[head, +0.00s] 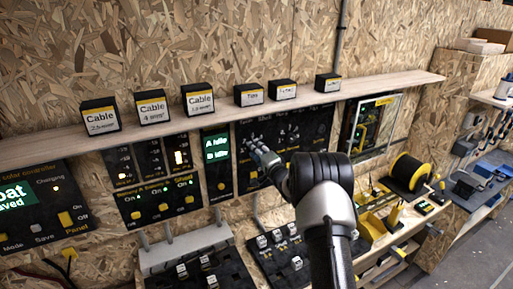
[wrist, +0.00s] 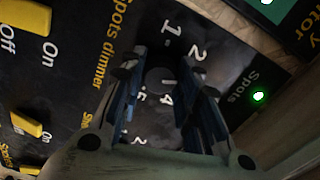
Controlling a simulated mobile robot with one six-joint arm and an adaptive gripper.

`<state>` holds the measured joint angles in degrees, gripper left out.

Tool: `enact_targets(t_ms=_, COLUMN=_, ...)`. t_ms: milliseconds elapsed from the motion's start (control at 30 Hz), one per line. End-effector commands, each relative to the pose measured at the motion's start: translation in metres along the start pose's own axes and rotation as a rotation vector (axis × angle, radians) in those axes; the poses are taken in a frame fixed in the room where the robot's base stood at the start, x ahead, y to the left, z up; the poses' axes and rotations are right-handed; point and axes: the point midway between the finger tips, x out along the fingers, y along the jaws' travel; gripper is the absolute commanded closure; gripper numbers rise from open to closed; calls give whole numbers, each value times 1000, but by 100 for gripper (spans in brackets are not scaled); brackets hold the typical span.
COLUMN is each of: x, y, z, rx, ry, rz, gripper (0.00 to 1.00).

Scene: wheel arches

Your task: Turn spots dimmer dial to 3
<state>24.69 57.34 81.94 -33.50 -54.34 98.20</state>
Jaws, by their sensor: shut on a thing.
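The Spots dimmer dial (wrist: 158,80) is a dark round knob on a black panel, between my gripper's fingers in the wrist view. My gripper (wrist: 162,88) is shut on it. A short pale mark on the dial points right, toward the right finger. The printed 1 and 2 show above and to the upper right; 4 and 5 show below. I cannot see a 3; the right finger covers that side. In the head view my gripper (head: 256,150) reaches the black panel (head: 325,116), and the dial is hidden.
A green light (wrist: 259,96) labelled Spots is lit. Yellow switches (wrist: 27,124) marked On and Off lie left in the wrist view. A shelf (head: 220,117) with labelled boxes (head: 151,107) runs above the panels. A lit green display (head: 216,147) stands left of my gripper.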

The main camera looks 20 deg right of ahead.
Motion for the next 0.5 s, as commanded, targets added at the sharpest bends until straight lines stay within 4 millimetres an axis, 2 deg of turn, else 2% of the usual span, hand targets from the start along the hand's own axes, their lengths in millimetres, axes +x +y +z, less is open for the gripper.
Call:
enact_targets(t_ms=200, x=0, y=-1, z=0, rx=175, ry=0, rz=0, gripper=94)
enact_targets(t_ms=500, x=0, y=0, z=0, rx=337, ry=0, rz=0, gripper=94)
